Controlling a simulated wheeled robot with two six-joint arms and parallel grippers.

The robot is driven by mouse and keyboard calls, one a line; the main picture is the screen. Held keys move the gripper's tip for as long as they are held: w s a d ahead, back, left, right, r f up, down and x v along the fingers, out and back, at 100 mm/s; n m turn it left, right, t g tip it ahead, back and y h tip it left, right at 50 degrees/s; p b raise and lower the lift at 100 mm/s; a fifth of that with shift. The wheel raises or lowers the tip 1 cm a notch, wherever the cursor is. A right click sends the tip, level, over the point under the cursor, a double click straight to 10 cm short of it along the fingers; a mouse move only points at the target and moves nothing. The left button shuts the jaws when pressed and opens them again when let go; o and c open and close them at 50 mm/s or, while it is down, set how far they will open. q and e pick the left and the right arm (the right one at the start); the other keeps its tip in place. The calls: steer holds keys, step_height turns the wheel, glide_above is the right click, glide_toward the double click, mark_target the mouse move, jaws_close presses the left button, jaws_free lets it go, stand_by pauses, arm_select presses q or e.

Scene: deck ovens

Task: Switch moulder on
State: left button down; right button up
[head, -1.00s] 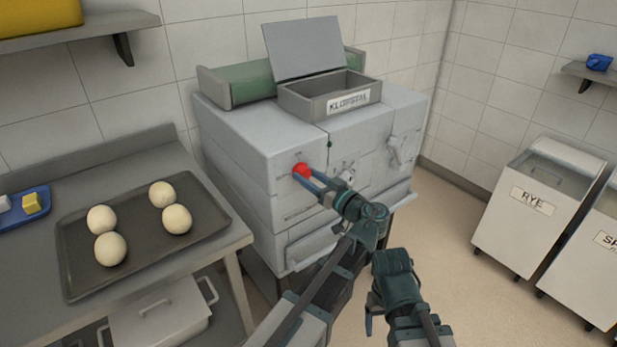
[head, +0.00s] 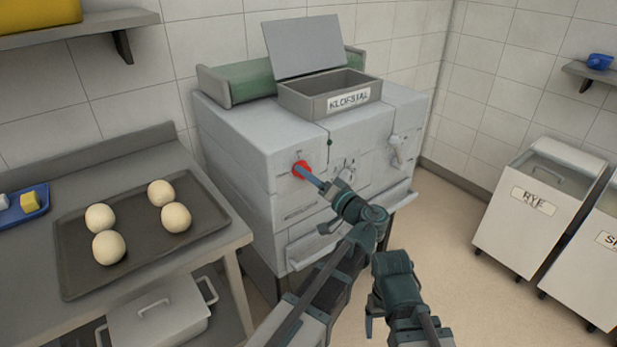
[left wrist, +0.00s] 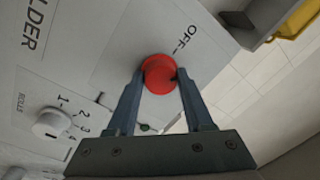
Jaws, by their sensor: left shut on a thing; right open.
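The moulder (head: 250,140) is the big pale grey machine against the back wall. Its red knob (head: 301,169) is on the front panel, near the left corner. In the left wrist view the round red knob (left wrist: 159,74) sits between my fingertips, with an "OFF" label beside it and part of a word, "LDER", on the panel. My left gripper (head: 306,173) is shut on the knob. The knob's pointer, if any, is hidden. My right gripper (head: 374,318) is open and empty, low in front of the machine.
A white rolls dial (left wrist: 51,123) with numbers is on the same panel. An open box labelled KLOFSTAL (head: 330,98) stands on the machine. A dark tray (head: 75,277) with several dough balls lies on the left table. A RYE bin (head: 530,215) stands at right; floor between is clear.

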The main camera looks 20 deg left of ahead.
arm_select(q)
steer(key=shift+m+t+b, duration=0.3)
steer(key=shift+m+t, duration=0.2)
steer(key=shift+m, duration=4.8)
steer(key=shift+c, duration=1.4)
jaws_free()
steer(key=shift+s, duration=0.1)
